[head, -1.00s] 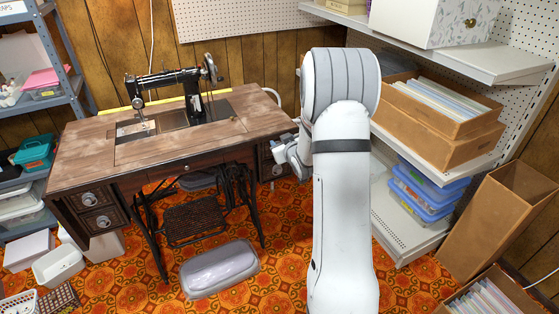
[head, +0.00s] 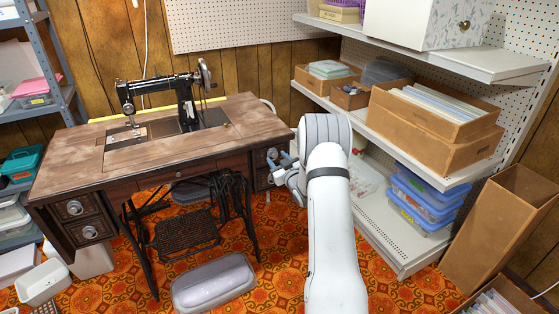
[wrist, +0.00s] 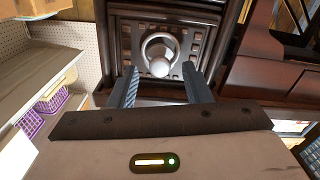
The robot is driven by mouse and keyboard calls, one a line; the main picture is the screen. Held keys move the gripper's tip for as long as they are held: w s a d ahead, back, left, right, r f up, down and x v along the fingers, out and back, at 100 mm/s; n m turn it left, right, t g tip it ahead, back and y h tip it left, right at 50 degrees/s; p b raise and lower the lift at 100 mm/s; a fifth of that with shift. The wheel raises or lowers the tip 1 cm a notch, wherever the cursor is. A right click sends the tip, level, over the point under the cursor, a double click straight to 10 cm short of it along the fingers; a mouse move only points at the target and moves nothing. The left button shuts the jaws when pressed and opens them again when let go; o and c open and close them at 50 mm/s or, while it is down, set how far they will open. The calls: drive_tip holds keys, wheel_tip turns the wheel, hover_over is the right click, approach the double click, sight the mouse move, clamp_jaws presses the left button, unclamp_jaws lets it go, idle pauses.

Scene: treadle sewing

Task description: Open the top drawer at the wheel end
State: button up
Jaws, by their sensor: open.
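The treadle sewing table (head: 70,160) stands against the back wall. Its sewing machine (head: 186,100) has the handwheel (head: 205,75) at the right end. The right drawer stack (head: 261,160) is partly hidden behind my gripper (head: 277,163), and its top drawer looks closed. In the wrist view, a dark drawer front (wrist: 130,40) carries a decorated metal plate and a round ring pull (wrist: 160,53). My gripper (wrist: 159,70) is open, with one finger on each side of the pull as seen from the wrist. I cannot tell whether either finger touches it.
White shelving (head: 395,240) stands right of my arm, holding cardboard boxes (head: 425,140) and blue plastic bins (head: 420,195). A tall brown box (head: 495,230) stands at the right. A grey lidded case (head: 213,284) lies on the patterned floor. The treadle (head: 187,235) is under the table.

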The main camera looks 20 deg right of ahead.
drive_tip(key=shift+w, duration=0.3)
clamp_jaws()
idle(0.3)
